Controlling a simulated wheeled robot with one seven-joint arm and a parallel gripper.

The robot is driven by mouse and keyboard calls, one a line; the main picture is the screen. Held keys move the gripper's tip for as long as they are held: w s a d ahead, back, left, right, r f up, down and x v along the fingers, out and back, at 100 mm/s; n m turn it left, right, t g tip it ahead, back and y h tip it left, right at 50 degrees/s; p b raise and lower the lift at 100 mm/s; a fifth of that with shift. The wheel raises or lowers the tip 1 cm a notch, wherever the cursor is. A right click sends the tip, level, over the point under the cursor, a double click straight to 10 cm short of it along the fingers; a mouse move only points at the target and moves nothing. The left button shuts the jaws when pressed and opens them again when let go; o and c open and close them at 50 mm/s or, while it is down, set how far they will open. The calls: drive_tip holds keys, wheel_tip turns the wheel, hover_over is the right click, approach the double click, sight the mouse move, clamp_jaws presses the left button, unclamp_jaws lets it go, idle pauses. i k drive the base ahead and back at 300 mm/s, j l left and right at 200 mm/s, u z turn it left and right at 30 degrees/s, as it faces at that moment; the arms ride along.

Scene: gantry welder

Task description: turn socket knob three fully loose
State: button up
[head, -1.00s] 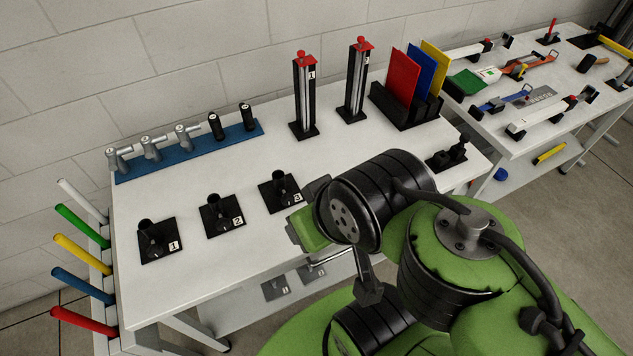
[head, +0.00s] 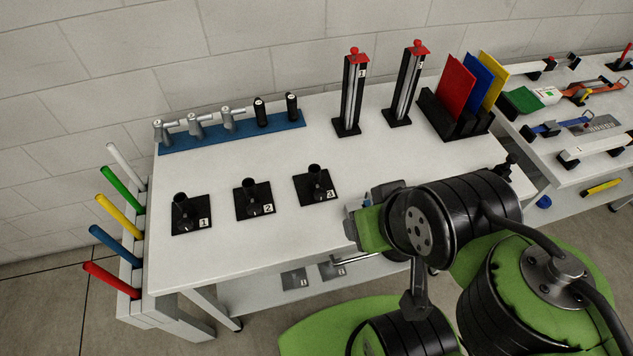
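Socket three is a black block on a square plate labelled 3 (head: 316,185), on the white table, right of socket two (head: 254,199) and socket one (head: 190,213). Each has an upright black cylinder and a dark knob low on its front side. How tight the knob of socket three is cannot be told. My green and black arm is at the right of socket three, over the table's front edge. The end of my arm (head: 365,226) is apart from the socket plate. My gripper's fingers cannot be made out, so its opening is unclear.
A blue rack (head: 285,125) with several silver and black tools stands at the back. Two red-topped stands (head: 350,95) and a black holder with coloured panels (head: 455,85) are behind. Coloured handles (head: 118,240) line the left end. The tabletop (head: 240,245) in front is clear.

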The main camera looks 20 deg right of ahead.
sight(319, 194)
drive_tip(key=j, duration=1.6)
drive_tip(key=i+z, duration=0.05)
